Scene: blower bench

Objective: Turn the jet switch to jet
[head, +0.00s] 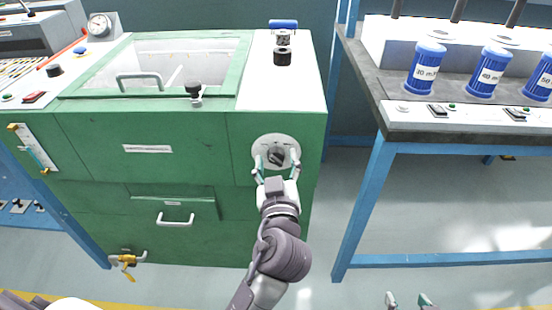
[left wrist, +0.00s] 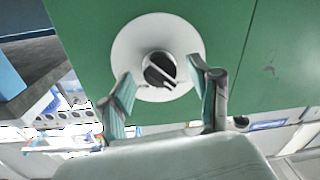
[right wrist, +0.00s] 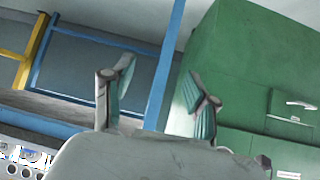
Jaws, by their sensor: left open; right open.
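The jet switch (head: 276,153) is a dark round knob with a light pointer bar, on a round white plate (head: 288,141) on the green cabinet's front. In the left wrist view the knob (left wrist: 159,69) shows between my fingers, its bar slanted; the label marks cannot be read. My left gripper (head: 276,166) is open, one finger on each side of the knob, at the plate; whether the fingers touch the knob is unclear. My right gripper (head: 408,299) is open and empty at the bottom of the head view, far from the switch; its fingers show in its own view (right wrist: 157,85).
The green cabinet (head: 180,130) has a glazed lid (head: 185,60), a drawer handle (head: 175,218) and a yellow valve (head: 126,260).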

